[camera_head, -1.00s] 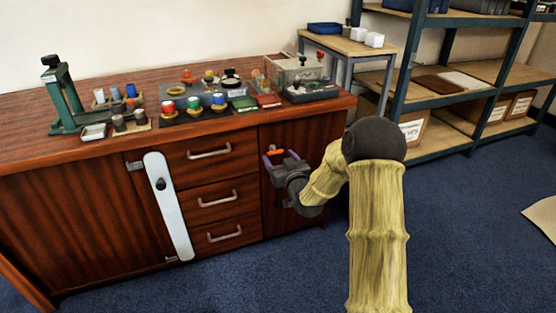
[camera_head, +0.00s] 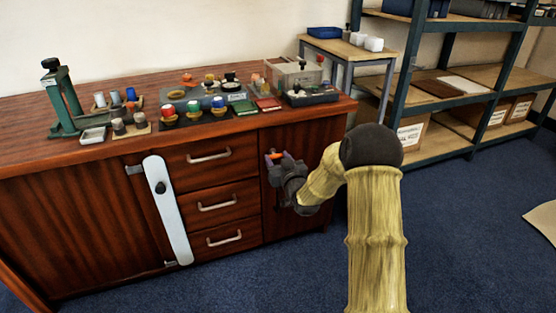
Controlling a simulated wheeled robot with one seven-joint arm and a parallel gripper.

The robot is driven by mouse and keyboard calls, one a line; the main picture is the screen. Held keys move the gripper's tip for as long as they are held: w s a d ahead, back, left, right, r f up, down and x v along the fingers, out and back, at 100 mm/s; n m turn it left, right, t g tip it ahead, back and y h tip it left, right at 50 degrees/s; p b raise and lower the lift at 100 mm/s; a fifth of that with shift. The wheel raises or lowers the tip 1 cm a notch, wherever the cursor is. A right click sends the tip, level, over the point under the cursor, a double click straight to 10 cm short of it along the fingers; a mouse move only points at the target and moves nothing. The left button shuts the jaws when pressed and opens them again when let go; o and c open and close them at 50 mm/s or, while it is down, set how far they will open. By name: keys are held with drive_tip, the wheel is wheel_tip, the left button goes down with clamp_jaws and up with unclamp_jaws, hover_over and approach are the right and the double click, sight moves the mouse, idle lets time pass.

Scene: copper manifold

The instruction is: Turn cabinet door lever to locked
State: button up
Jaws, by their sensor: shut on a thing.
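The cabinet's right-hand door (camera_head: 316,135) is dark red-brown wood and looks closed. My gripper (camera_head: 279,156) is at the upper left part of this door, with its fingers at the door lever. The gripper is shut on the lever. Only a small orange piece (camera_head: 287,155) of the lever shows between the fingers; the rest is hidden by the gripper. The lever's exact angle and any lock marking cannot be made out.
Three drawers with metal handles (camera_head: 210,156) are left of the door. A pale bar with a black knob (camera_head: 160,187) stands left of them. The worktop (camera_head: 40,115) holds jars and trays. Shelving (camera_head: 400,90) stands at the right.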

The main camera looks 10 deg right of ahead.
drive_tip(key=shift+m, duration=0.3)
drive_tip(key=m+p, duration=0.2)
drive_tip(key=m, duration=0.1)
drive_tip(key=shift+d+r+p, duration=0.1)
drive_tip(key=shift+p, duration=0.25)
drive_tip(key=m+p, duration=0.3)
drive_tip(key=m, duration=0.2)
drive_tip(key=shift+m, duration=0.4)
drive_tip(key=m+p, duration=0.3)
drive_tip(key=m, duration=0.1)
drive_tip(key=shift+d+m, duration=0.1)
drive_tip(key=shift+m, duration=0.2)
drive_tip(key=shift+f+m+p, duration=0.15)
drive_tip(key=shift+m+p, duration=0.3)
drive_tip(key=shift+m, duration=0.5)
drive_tip(key=shift+f+m+p, duration=0.1)
drive_tip(key=shift+m+p, duration=0.35)
drive_tip(key=shift+m, duration=0.5)
drive_tip(key=o, duration=1)
